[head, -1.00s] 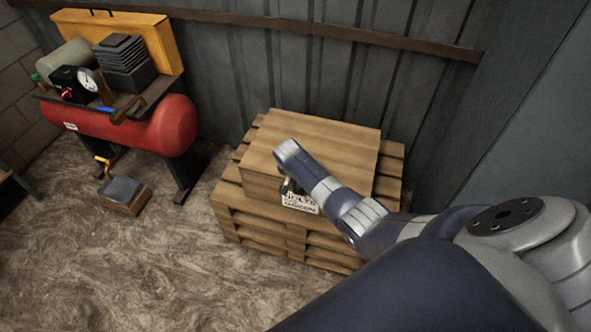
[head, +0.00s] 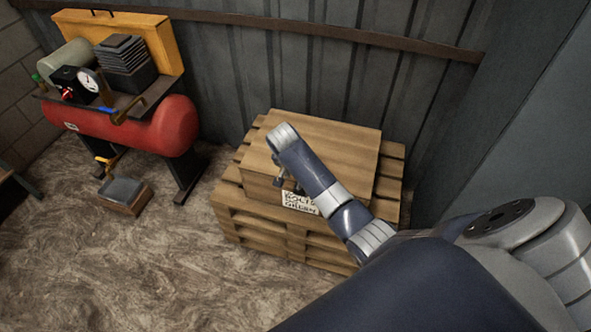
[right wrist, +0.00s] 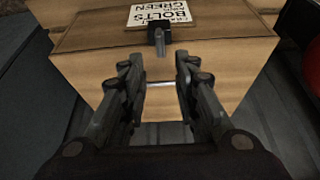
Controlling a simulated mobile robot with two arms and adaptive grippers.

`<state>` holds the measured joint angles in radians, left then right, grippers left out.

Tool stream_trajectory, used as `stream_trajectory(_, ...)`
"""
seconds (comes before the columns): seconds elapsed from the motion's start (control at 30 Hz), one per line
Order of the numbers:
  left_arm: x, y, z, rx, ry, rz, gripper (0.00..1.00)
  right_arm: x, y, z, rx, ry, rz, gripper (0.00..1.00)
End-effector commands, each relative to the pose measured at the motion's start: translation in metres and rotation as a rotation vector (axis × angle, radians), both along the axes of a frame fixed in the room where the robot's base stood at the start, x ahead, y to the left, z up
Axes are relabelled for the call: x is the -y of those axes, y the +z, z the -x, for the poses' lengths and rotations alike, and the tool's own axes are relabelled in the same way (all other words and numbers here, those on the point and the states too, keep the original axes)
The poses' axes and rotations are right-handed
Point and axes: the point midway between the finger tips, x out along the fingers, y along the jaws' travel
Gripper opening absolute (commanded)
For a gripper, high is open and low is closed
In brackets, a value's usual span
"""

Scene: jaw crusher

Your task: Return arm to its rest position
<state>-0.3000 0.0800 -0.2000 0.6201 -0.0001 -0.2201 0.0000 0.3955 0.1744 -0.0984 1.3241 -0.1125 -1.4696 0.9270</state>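My right arm (head: 318,180) reaches in from the lower right in the head view, above a wooden box. My right gripper (head: 287,185) is small and dark there, partly hidden by the wrist, close to the box's front. In the right wrist view the two fingers of my right gripper (right wrist: 160,80) stand apart, with nothing clearly held between them. The cardboard-coloured box (right wrist: 85,60) lies beyond the fingers, with a small dark part (right wrist: 159,40) in front of its label. My left gripper is not in view.
The wooden box (head: 345,138) sits on stacked pallets (head: 255,222) and bears a white label (head: 300,201) about bolts. A red compressor (head: 165,128) stands at the left, with a small block with a handle (head: 125,192) on the floor. A metal wall (head: 300,75) is behind. The floor in front is open.

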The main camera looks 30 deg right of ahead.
Motion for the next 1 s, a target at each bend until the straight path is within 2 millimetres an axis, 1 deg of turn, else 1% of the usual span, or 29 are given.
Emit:
stream_trajectory(0.3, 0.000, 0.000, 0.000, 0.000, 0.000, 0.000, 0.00, 0.000, 0.000, 0.000, 0.000, 0.000, 0.000, 0.28)
stream_trajectory(0.37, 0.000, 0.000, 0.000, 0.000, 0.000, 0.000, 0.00, 0.000, -0.003, 0.001, -0.003, 0.005, 0.000, 0.28)
stream_trajectory(0.47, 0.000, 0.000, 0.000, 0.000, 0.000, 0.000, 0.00, -0.004, -0.024, 0.010, -0.025, 0.046, 0.001, 0.28)
stream_trajectory(0.57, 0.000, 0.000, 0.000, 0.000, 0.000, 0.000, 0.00, -0.011, -0.072, 0.034, -0.070, 0.142, 0.004, 0.28)
stream_trajectory(0.6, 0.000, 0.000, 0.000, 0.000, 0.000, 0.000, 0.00, -0.015, -0.096, 0.048, -0.093, 0.194, 0.003, 0.28)
stream_trajectory(0.67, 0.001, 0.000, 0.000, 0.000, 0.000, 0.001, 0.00, -0.022, -0.133, 0.072, -0.123, 0.279, 0.000, 0.28)
stream_trajectory(0.7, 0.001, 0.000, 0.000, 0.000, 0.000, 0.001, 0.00, -0.027, -0.158, 0.091, -0.142, 0.336, -0.003, 0.28)
stream_trajectory(0.77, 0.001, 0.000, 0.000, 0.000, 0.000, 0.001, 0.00, -0.035, -0.192, 0.121, -0.169, 0.420, -0.008, 0.28)
stream_trajectory(0.8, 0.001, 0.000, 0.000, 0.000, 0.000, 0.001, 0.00, -0.040, -0.214, 0.142, -0.186, 0.474, -0.013, 0.28)
stream_trajectory(0.87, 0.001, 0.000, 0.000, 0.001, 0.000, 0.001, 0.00, -0.048, -0.244, 0.178, -0.210, 0.553, -0.021, 0.28)
stream_trajectory(0.9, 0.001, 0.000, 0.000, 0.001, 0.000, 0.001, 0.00, -0.053, -0.262, 0.202, -0.225, 0.604, -0.026, 0.28)
stream_trajectory(0.97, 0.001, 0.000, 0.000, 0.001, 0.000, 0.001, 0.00, -0.060, -0.287, 0.241, -0.244, 0.677, -0.037, 0.28)
stream_trajectory(1.0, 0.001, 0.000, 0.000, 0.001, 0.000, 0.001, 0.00, -0.065, -0.302, 0.267, -0.255, 0.724, -0.043, 0.28)
